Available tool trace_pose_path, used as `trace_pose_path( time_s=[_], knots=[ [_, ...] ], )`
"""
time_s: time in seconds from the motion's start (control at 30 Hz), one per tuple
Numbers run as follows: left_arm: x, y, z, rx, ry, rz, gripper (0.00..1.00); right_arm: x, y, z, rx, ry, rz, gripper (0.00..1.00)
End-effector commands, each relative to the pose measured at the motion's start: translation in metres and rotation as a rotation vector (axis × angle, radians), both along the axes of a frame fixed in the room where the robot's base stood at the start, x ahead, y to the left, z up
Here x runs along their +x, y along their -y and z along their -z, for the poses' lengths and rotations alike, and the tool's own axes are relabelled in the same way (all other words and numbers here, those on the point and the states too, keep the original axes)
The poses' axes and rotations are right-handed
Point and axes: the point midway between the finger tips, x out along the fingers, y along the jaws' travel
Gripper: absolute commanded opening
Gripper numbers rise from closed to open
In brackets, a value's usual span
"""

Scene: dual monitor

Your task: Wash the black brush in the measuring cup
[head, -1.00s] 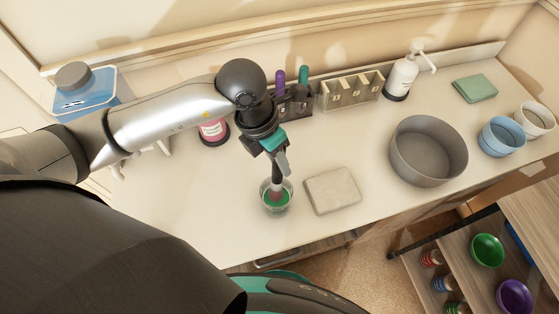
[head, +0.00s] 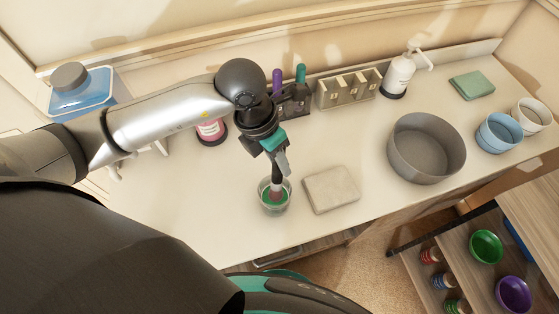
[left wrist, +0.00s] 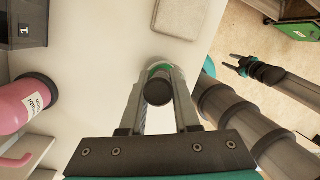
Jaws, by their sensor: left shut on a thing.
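My left gripper (head: 279,164) is shut on the black brush (left wrist: 157,92), whose dark round handle end shows between the two fingers in the left wrist view. In the head view the brush points down, with its lower end inside the clear measuring cup (head: 265,207). The cup stands on the counter and shows green inside; the brush's tip is hard to make out there. In the left wrist view the cup's rim (left wrist: 160,68) shows partly behind the fingers. My right gripper (left wrist: 238,64) is open and empty, away from the counter, and out of the head view.
A grey cloth-like slab (head: 331,190) lies just right of the cup. A grey basin (head: 427,150), a pump bottle (head: 397,76), a slotted holder (head: 347,92), a pink bottle (head: 211,131) and cups (head: 498,134) stand around. The counter left of the cup is clear.

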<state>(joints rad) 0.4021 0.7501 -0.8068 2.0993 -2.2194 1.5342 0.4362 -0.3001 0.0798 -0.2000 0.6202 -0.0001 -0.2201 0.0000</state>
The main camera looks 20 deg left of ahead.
Motion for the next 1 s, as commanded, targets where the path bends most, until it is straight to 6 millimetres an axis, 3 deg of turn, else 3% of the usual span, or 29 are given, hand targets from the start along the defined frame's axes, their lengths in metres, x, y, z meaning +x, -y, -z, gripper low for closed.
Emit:
trace_pose_path(
  time_s=[0.5,0.83,1.0],
  knots=[
    [-0.011,-0.004,0.0,0.0,0.001,-0.001,0.0,0.0,0.0,-0.002,0.0,0.0,0.0,0.5],
    [-0.002,0.007,0.0,-0.001,0.002,0.0,0.0,0.0,0.0,0.001,0.0,0.0,0.0,0.5],
    [-0.001,0.002,0.0,0.002,0.0,-0.002,0.0,0.0,0.0,0.002,0.0,0.0,0.0,0.5]
  ],
)
